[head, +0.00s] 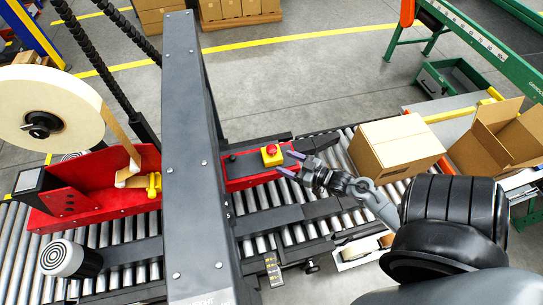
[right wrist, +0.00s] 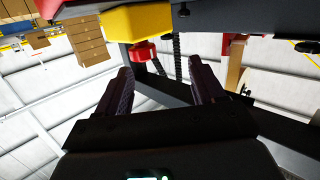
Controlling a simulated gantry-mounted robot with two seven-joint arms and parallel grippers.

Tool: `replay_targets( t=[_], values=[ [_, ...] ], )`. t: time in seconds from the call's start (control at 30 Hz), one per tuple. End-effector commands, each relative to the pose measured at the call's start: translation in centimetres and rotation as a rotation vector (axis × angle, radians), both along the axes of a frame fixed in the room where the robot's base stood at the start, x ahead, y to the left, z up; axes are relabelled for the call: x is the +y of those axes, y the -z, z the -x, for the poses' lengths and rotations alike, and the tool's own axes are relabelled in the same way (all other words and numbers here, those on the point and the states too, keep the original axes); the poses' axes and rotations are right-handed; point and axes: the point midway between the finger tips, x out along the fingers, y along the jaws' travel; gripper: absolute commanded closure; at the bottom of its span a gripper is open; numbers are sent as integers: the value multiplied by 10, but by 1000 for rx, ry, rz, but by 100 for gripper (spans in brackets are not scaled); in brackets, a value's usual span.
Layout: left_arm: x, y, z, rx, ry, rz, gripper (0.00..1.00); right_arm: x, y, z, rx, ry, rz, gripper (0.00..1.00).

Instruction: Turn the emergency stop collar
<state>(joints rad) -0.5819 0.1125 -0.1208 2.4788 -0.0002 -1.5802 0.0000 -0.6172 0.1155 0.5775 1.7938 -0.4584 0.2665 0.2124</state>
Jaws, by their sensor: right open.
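The emergency stop is a yellow box (head: 271,157) with a round red collar (head: 272,150) on it, mounted at the right end of a red machine beam. My right gripper (head: 289,163) is just to the right of it in the head view, with its two dark fingers apart and pointing left at the box. In the right wrist view the red collar (right wrist: 143,52) hangs off the yellow box (right wrist: 138,20), beyond the fingertips and nearer the left finger. The open right gripper (right wrist: 160,72) has nothing between its fingers. My left gripper is not in view.
A dark upright machine column (head: 195,160) stands left of the stop. A roller conveyor (head: 260,200) runs underneath. A closed carton (head: 396,146) and an open carton (head: 497,140) sit to the right. A large tape roll (head: 70,105) is at far left.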

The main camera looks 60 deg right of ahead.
Motion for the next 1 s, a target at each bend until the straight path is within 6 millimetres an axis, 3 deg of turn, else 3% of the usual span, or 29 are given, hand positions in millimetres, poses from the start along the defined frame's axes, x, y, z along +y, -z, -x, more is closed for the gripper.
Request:
replay_targets(
  t=[0.03, 0.17, 0.33, 1.0],
  values=[
    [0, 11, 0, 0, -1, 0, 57, -9, 9, 7, -35, 2, -10, 32],
    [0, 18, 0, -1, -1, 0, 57, -21, 9, 19, -110, 1, -29, 32],
    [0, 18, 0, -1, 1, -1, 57, -28, 6, 18, -149, 0, -37, 32],
    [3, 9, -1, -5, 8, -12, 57, -29, 5, -74, -149, 0, -38, 32]
  ],
)
